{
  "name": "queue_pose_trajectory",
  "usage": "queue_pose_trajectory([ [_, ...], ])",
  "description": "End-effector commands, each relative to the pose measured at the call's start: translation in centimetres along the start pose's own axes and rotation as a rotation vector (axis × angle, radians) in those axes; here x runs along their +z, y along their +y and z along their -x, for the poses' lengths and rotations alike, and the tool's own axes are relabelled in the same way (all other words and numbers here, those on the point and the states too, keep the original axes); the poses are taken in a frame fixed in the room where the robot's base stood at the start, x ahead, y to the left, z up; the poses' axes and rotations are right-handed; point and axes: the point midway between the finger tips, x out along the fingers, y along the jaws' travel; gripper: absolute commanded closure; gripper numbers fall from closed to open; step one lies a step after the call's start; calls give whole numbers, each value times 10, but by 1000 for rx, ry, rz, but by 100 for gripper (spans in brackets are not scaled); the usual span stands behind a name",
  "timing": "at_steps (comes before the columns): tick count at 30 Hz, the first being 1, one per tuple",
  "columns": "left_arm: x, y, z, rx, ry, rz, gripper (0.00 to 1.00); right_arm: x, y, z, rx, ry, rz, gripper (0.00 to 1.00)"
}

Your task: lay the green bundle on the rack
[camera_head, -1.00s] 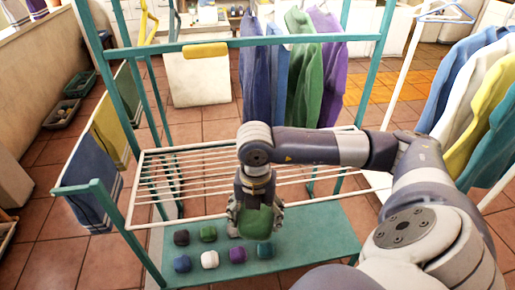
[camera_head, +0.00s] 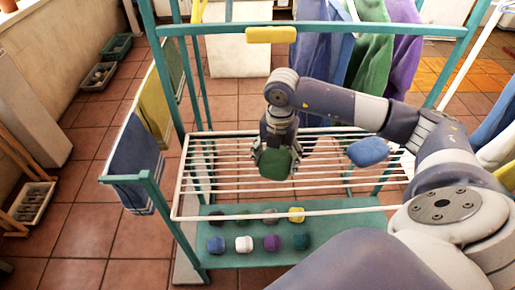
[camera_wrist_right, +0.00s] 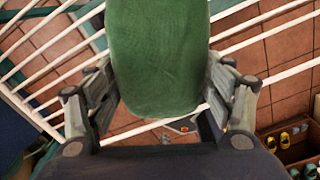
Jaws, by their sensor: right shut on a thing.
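The green bundle (camera_head: 276,166) is a rounded, soft-looking roll held between the fingers of my right gripper (camera_head: 276,158). In the right wrist view, the bundle (camera_wrist_right: 155,50) fills the space between the two fingers, with white rods behind it. The rack (camera_head: 215,178) is a grid of white rods on a teal frame. The gripper and bundle are over the middle of the rack; I cannot tell whether the bundle touches the rods. A blue bundle (camera_head: 368,151) lies on the rack's right side, near my right arm. My left gripper is not in view.
A teal shelf (camera_head: 335,229) below the rack holds several small bundles, among them a white one (camera_head: 244,244) and a yellow one (camera_head: 296,215). Cloths, such as a blue towel (camera_head: 137,160), hang at the left. Garments hang behind. Rods left of my gripper are bare.

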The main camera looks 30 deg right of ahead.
Motion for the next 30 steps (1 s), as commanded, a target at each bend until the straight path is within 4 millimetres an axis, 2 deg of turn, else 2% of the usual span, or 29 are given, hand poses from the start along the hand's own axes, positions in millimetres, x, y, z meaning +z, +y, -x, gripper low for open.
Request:
queue_pose_trajectory([
  [1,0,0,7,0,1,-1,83,3,15,3,4,4,1,51],
  [6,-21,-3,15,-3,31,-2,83,14,51,-2,2,2,0,51],
  [11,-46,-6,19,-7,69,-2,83,21,69,-6,0,1,0,51],
  [16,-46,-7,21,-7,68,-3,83,22,72,-12,-2,1,0,51],
  [23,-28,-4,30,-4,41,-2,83,22,72,-40,-2,1,-1,51],
  [30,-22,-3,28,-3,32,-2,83,23,72,-43,-1,-1,0,51],
])
